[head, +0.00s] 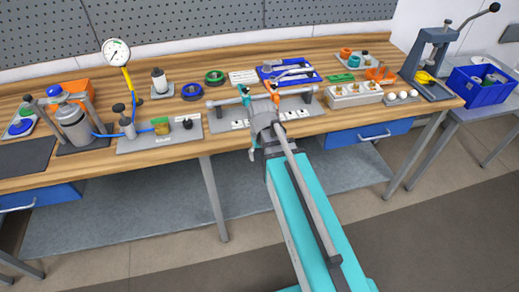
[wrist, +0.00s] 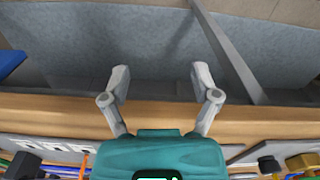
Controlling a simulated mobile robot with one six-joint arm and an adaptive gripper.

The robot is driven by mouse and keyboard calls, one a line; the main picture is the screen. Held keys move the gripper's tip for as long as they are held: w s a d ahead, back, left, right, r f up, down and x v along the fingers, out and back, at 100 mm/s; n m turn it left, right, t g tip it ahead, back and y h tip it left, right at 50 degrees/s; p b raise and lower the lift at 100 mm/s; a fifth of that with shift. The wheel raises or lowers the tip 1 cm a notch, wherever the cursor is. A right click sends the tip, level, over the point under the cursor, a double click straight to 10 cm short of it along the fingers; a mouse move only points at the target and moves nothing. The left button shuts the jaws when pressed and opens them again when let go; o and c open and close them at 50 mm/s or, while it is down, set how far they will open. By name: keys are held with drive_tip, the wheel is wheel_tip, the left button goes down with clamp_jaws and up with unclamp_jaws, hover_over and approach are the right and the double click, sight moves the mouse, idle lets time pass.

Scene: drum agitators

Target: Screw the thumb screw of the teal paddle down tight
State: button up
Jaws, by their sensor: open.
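My gripper (head: 253,154) hangs by the bench's front edge, below and apart from the teal paddle. In the wrist view my gripper (wrist: 160,78) has its two grey fingers spread, with nothing between them. That view shows no clear sign of the teal paddle.
The grey base plate (head: 297,113) lies under the shaft. To the right is a block with brass fittings (head: 354,94). The bench's front edge (wrist: 60,103) runs below my fingertips.

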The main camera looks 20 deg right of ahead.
drive_tip(key=shift+m, duration=0.7)
drive_tip(key=s+f+b, duration=0.2)
drive_tip(key=f, duration=0.1)
drive_tip(key=shift+s+f, duration=0.1)
drive_tip(key=shift+s, duration=0.3)
drive_tip(key=r+p, duration=0.1)
drive_tip(key=s+r+p, duration=0.1)
drive_tip(key=r+p, duration=0.1)
drive_tip(key=s+r+p, duration=0.1)
drive_tip(key=r, duration=0.1)
drive_tip(key=shift+s, duration=0.15)
idle(1.0)
drive_tip(key=c, duration=0.3)
